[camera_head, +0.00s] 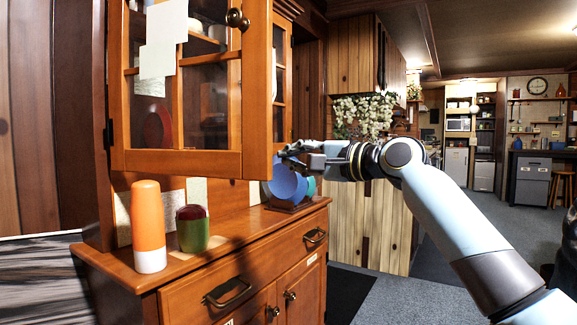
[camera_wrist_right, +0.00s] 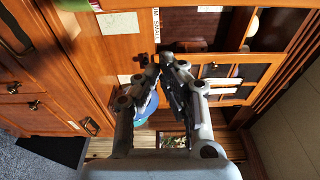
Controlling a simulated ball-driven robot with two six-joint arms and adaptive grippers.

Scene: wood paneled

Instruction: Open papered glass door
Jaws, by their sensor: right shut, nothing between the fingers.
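The papered glass door (camera_head: 256,110) is a wooden cabinet door with glass panes, at the upper left of the head view. White paper sheets (camera_head: 160,45) cover part of its glass. A round dark knob (camera_head: 237,19) sits near its right edge; a dark hinge shows at its left. My right gripper (camera_head: 287,150) is beside the door's lower right corner, fingers shut and empty; contact is unclear. The wrist view shows the fingertips (camera_wrist_right: 167,62) together before wood-framed panes (camera_wrist_right: 222,72). My left gripper is out of view.
Below the door, an orange-and-white shaker (camera_head: 148,225) and a green-and-red cup (camera_head: 192,228) stand on the wooden counter (camera_head: 235,232). Blue round plates (camera_head: 286,183) stand behind, near my right gripper. Open carpeted floor (camera_head: 395,302) lies to the right.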

